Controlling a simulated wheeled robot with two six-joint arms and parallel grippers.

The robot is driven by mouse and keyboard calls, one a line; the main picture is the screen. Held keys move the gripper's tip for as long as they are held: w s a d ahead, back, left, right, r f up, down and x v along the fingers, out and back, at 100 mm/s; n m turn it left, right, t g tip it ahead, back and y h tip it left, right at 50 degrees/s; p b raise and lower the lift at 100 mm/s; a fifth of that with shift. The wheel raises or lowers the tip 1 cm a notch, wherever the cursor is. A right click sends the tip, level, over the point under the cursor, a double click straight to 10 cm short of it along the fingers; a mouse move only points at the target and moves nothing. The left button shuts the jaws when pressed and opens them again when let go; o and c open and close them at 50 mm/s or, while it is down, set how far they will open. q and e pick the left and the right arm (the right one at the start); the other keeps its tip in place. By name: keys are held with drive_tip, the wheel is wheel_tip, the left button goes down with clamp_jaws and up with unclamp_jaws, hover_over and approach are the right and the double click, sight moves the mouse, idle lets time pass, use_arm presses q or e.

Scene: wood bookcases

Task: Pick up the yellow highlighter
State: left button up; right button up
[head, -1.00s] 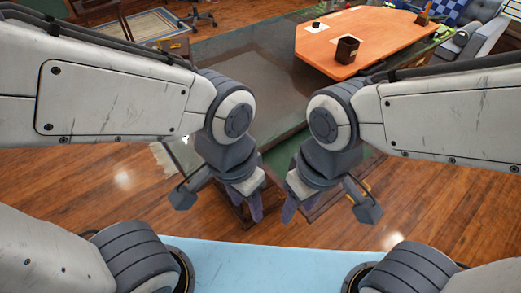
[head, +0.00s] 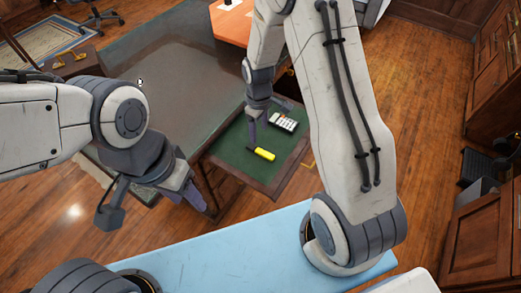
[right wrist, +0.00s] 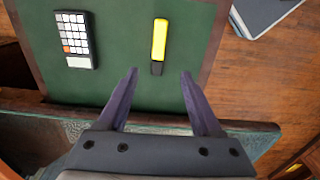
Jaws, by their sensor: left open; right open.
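The yellow highlighter (head: 264,154) has a dark end and lies on a green wood-edged panel (head: 233,153) beside the large desk. It also shows in the right wrist view (right wrist: 159,42), upright in the picture, its dark end toward me. My right gripper (head: 251,138) is open and empty above the panel, close to the highlighter. In the right wrist view its fingertips (right wrist: 159,74) are on either side of the highlighter's line, just short of its dark end. My left gripper (head: 192,197) is open and empty, away to the left of the panel.
A calculator (head: 283,121) lies on the same panel; in the right wrist view it is left of the highlighter (right wrist: 75,40). A dark glossy desk (head: 180,80) and an orange tabletop (head: 229,22) lie behind.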

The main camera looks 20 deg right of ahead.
sight(262, 151)
drive_tip(key=f, duration=0.3)
drive_tip(key=f+p, duration=0.1)
drive_tip(key=f, duration=0.6)
drive_tip(key=shift+s+d+f, duration=0.15)
drive_tip(key=shift+d+f, duration=0.15)
drive_tip(key=shift+d, duration=0.1)
clamp_jaws()
